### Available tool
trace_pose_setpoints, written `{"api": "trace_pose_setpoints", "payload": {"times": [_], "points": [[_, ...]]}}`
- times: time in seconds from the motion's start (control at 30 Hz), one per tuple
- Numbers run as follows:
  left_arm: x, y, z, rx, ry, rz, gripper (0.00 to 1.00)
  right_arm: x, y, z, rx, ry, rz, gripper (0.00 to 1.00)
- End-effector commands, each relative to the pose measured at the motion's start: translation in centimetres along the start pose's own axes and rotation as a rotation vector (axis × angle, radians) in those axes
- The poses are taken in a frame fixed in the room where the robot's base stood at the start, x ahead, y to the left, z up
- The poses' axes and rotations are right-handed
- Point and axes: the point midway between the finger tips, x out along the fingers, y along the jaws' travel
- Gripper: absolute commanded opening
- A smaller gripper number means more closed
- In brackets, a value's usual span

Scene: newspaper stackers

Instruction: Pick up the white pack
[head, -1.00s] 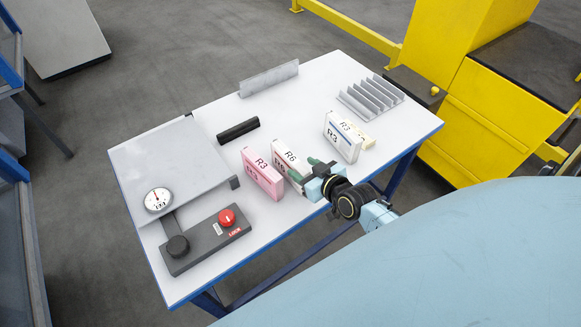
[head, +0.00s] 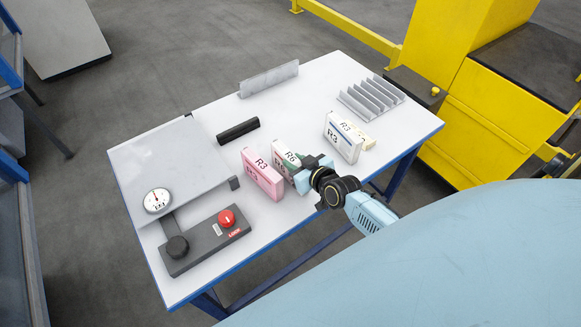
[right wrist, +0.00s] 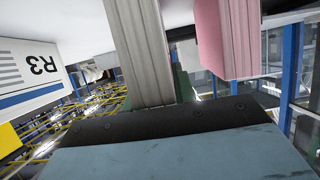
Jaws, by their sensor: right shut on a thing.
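A white pack marked R6 (head: 287,152) stands upright near the middle of the table, close beside the pink pack. My right gripper (head: 291,169) is shut on this R6 pack, with its green fingers on the pack's sides. In the right wrist view the pack's pale edge (right wrist: 140,50) runs up from between the fingers. Its lower part is partly hidden by the gripper, and I cannot tell whether it is clear of the table. Another white pack, marked R3 with a blue stripe (head: 341,140), stands to the right. My left gripper is out of view.
A pink R3 pack (head: 262,174) stands just left of the held pack. A cream pack (head: 365,142) is behind the white R3 pack. A grey slotted rack (head: 371,98), a black bar (head: 238,130) and a control box (head: 205,239) are on the table (head: 300,105).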

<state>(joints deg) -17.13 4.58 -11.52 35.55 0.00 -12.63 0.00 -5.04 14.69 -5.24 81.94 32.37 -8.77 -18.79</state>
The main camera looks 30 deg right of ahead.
Motion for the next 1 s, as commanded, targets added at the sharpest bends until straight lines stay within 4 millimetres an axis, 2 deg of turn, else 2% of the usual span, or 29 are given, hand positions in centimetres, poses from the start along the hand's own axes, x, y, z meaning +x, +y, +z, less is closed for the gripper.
{"api": "trace_pose_setpoints", "payload": {"times": [0.37, 0.7, 0.83, 1.0], "points": [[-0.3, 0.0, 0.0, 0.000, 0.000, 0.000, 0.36, -0.2, 0.0, -0.8, 0.001, 0.004, 0.000, 0.00], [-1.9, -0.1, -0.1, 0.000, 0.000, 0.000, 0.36, -2.7, 0.0, -6.8, 0.000, 0.007, 0.000, 0.00], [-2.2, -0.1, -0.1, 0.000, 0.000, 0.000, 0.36, -3.4, 0.0, -8.4, 0.000, 0.005, 0.000, 0.00], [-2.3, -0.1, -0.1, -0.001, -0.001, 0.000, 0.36, -3.8, 0.0, -9.3, 0.001, 0.003, 0.001, 0.00]]}}
